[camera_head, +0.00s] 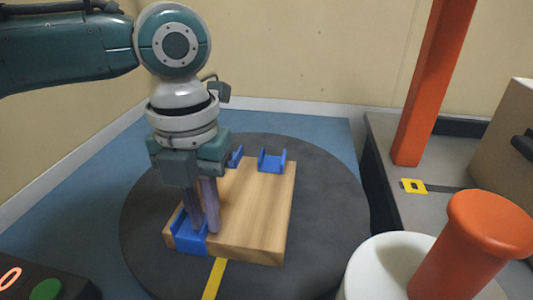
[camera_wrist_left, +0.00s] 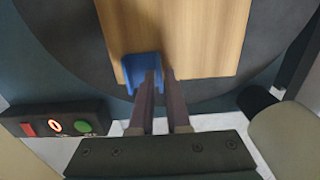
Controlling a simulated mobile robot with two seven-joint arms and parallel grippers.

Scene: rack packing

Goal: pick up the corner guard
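A blue corner guard (camera_head: 186,243) sits at the front left corner of a wooden board (camera_head: 258,205). It also shows in the left wrist view (camera_wrist_left: 137,67), on the board's edge. My left gripper (camera_head: 204,228) points down at this guard, its fingers a little apart. In the left wrist view the fingertips (camera_wrist_left: 161,74) are at the guard's right wall, one on each side of it; I see no clear contact. The fingers hide part of the guard. Two more blue guards stand at the board's far side, one at the right corner (camera_head: 271,162) and one partly hidden (camera_head: 236,156). My right gripper is not in view.
The board lies on a round dark turntable (camera_head: 325,215) with a yellow stripe. A button box (camera_head: 45,287) is at the front left. An orange post (camera_head: 432,80), an orange knob (camera_head: 480,235) on a white base and a cardboard box (camera_head: 505,140) are on the right.

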